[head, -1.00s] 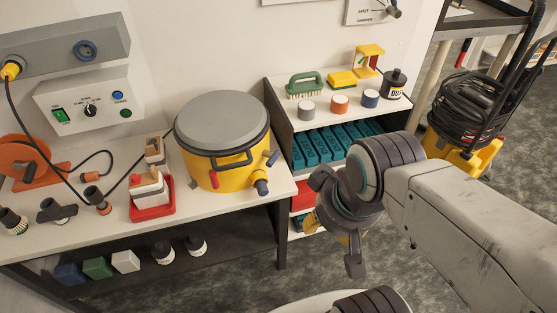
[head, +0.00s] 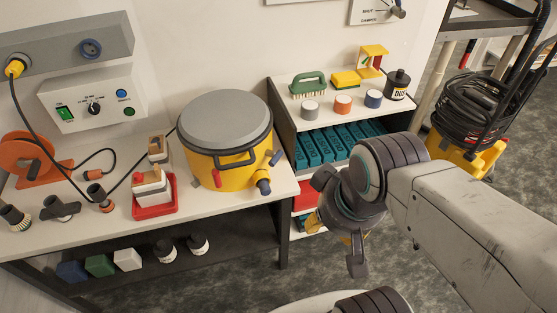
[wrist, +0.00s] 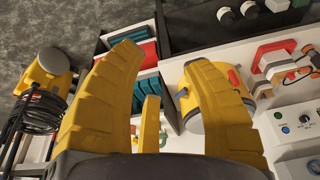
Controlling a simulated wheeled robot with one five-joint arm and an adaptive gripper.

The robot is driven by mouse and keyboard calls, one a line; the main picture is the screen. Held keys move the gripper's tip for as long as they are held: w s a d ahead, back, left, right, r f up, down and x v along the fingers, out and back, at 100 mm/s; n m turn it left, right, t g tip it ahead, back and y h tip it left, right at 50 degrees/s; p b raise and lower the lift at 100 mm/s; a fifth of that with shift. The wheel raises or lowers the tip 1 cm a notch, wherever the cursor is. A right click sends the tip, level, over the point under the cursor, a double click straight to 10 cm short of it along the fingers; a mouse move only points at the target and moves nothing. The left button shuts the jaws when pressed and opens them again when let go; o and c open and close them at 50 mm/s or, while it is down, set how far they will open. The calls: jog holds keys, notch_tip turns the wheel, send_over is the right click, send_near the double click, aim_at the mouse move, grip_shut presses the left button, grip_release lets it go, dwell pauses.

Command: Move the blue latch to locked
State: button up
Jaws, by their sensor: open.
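A yellow drum (head: 215,168) with a grey lid (head: 225,118) stands at the right end of the bench. The small blue latch (head: 275,157) is on the drum's right side, tilted, above a spout with a blue collar (head: 263,186). A red latch (head: 217,178) is on the drum's front. My gripper (head: 336,222) is right of the drum and apart from it, pointing downward, open and empty. In the wrist view my gripper's yellow fingers (wrist: 160,65) are spread, and one partly covers the drum (wrist: 187,100). I cannot make out the blue latch there.
A yellow cart with coiled hose (head: 466,112) is farther right. Floor in front of the bench is clear.

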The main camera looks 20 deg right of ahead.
jog(key=w+f+m+t+b, duration=0.3)
jog(key=w+f+b, duration=0.4)
jog(key=b, duration=0.1)
jog(key=m+t+b, duration=0.7)
jog(key=m+b, duration=0.2)
jog(key=b, duration=1)
send_near(275, 160)
jog(key=s+f, duration=0.1)
jog(key=s, duration=0.2)
jog(key=w+f+m+t+b, duration=0.6)
jog(key=w+m+b, duration=0.1)
jog(key=b, duration=0.7)
jog(key=shift+w+d+r+b, duration=0.1)
jog(key=shift+w+r+b, duration=0.15)
jog(key=shift+w, duration=0.9)
jog(key=shift+w+d+r+b, duration=0.15)
jog(key=shift+w+r, duration=0.1)
jog(key=shift+w, duration=0.85)
jog(key=shift+w+a+r+b, duration=0.1)
jog(key=shift+w+r+b, duration=0.15)
jog(key=shift+w, duration=0.9)
grip_shut()
